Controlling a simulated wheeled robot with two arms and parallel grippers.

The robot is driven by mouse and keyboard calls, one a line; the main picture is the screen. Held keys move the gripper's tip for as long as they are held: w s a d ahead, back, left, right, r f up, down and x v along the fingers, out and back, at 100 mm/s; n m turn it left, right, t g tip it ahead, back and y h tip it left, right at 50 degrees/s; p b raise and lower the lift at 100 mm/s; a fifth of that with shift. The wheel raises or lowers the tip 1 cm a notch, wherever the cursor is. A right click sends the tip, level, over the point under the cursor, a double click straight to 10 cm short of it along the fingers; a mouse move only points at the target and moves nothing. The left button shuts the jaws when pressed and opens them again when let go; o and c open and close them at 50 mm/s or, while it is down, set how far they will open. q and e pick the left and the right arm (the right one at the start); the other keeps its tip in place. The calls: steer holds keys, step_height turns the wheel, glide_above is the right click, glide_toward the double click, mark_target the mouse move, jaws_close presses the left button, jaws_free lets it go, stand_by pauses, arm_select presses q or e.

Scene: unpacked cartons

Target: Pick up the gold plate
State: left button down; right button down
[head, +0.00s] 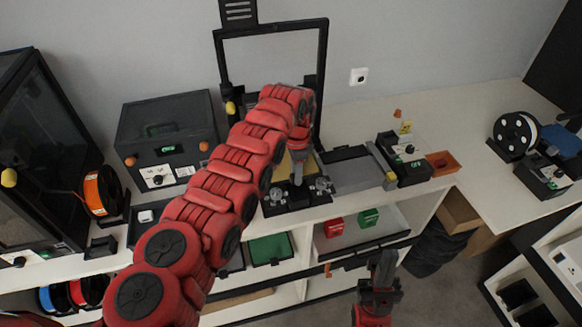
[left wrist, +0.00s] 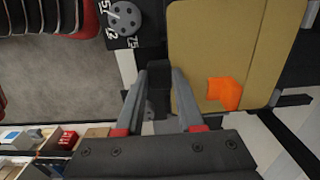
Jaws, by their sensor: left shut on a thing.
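The gold plate (left wrist: 212,45) fills the right of the left wrist view, with a small orange piece (left wrist: 225,93) on it. In the head view a strip of the plate (head: 283,165) shows beside my arm, low in the black printer frame. My left gripper (left wrist: 158,75) is shut at the plate's edge, with a dark part between its fingers. In the head view this gripper (head: 297,180) points down at the plate's front side, and the arm hides much of the plate. My right gripper (head: 380,268) hangs empty in front of the shelves; its jaws are unclear.
The black printer frame (head: 220,62) stands around the plate. A dark box (head: 168,135) is to its left and a grey machine (head: 358,172) to its right. Red and green boxes (head: 334,227) sit on the shelf below. Some tabletop (head: 450,125) at the right is clear.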

arm_select(q)
steer(key=shift+r, duration=0.15)
step_height(320, 180, up, 4)
steer(key=shift+f, duration=0.2)
steer(key=shift+s+d+f+p, duration=0.1)
steer(key=shift+s+f+p, duration=0.05)
steer(key=shift+s+p, duration=0.4)
steer(key=s+d+p, duration=0.2)
steer(key=s+p, duration=0.3)
steer(key=s, duration=0.2)
steer(key=s+d+r+p, duration=0.1)
steer(key=s+d+p, duration=0.1)
steer(key=s+p, duration=0.4)
steer(key=shift+s+d+r, duration=0.25)
steer(key=shift+s+d, duration=0.15)
steer(key=shift+s, duration=0.2)
